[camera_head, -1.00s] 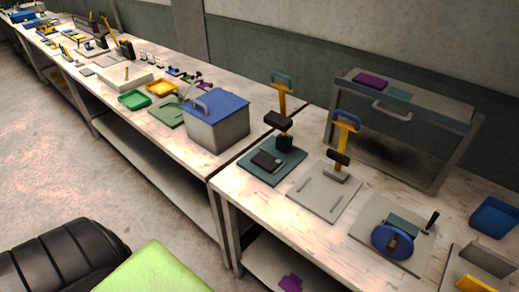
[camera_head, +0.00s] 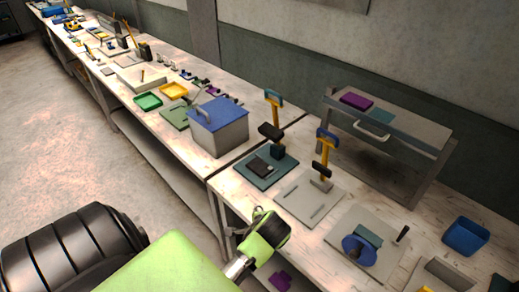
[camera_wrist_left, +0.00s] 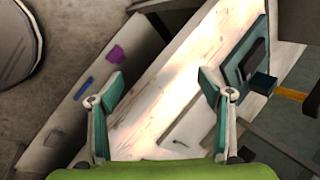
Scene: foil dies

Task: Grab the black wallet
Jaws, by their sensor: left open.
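The black wallet (camera_head: 257,165) lies flat on a dark teal plate (camera_head: 247,178) near the left end of the nearer workbench. In the left wrist view the wallet (camera_wrist_left: 256,60) is at the upper right, on the teal plate (camera_wrist_left: 234,70). My left gripper (camera_wrist_left: 161,84) is open and empty, its two teal fingers spread over pale bench top. The wallet lies beyond its right finger, not between the fingers. In the head view my green and black left wrist (camera_head: 264,236) is at the bench's front edge; its fingers cannot be made out. My right gripper is not in view.
A dark press with a yellow lever (camera_head: 275,118) stands on the teal plate behind the wallet. A similar press (camera_head: 322,170) stands on a grey plate to the right. A blue-lidded box (camera_head: 220,130) is to the left. A grey raised shelf (camera_head: 385,125) is behind.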

